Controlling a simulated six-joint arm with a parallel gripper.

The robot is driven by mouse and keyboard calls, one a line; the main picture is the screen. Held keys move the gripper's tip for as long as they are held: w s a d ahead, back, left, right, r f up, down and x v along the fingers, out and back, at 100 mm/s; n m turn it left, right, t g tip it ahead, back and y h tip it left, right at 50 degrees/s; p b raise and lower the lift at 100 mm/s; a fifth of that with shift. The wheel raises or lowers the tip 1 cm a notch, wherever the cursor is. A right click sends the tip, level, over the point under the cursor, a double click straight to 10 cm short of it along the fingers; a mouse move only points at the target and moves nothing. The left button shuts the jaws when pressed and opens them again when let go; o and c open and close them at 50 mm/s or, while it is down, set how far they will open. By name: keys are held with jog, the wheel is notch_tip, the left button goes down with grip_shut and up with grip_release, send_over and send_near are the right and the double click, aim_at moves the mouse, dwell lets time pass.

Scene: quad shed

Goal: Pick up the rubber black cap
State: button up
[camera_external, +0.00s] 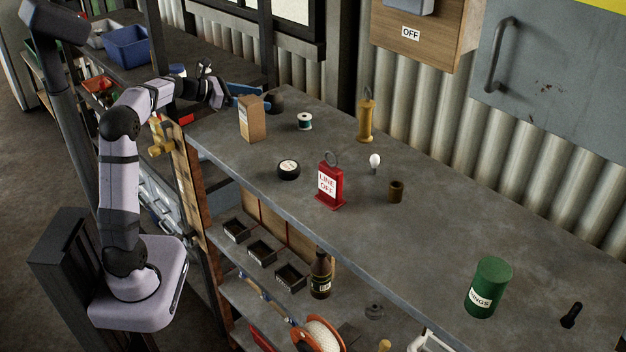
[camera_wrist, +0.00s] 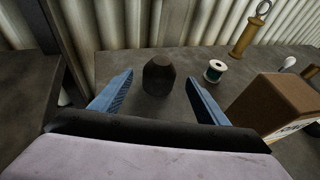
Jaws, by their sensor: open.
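The black cap (camera_wrist: 158,76) is a dark, rounded, dome-topped piece standing on the grey bench. In the wrist view it lies between and a little beyond my two blue fingers. In the external view the cap (camera_external: 275,102) is at the bench's far left end, behind the cardboard box. My gripper (camera_wrist: 155,92) is open and empty, one finger to each side of the cap's line. In the external view my gripper (camera_external: 250,96) reaches over the left end of the bench, its fingers partly hidden by the box.
The cardboard box (camera_wrist: 277,104) stands close to the right finger; it also shows in the external view (camera_external: 252,119). A thread spool (camera_wrist: 215,70) is right of the cap. A brass ringed piece (camera_external: 365,118), a bulb (camera_external: 375,160) and a red tag (camera_external: 330,185) stand further along. The corrugated wall is behind.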

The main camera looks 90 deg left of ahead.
aim_at(266, 98)
jog(key=shift+w+a+f, duration=0.15)
jog(key=shift+w, duration=0.15)
jog(key=shift+w+a+p, duration=0.1)
jog(key=shift+w+p, duration=0.3)
jog(key=shift+p, duration=0.05)
jog(key=p+x, duration=0.1)
jog(key=x, duration=0.2)
jog(key=shift+w+a+p, duration=0.1)
jog(key=shift+a+p, duration=0.05)
jog(key=shift+p, duration=0.25)
jog(key=shift+w+a+f, duration=0.15)
jog(key=shift+w+a, duration=0.05)
jog(key=shift+w, duration=0.3)
jog(key=shift+c, duration=0.3)
jog(key=c, duration=1.1)
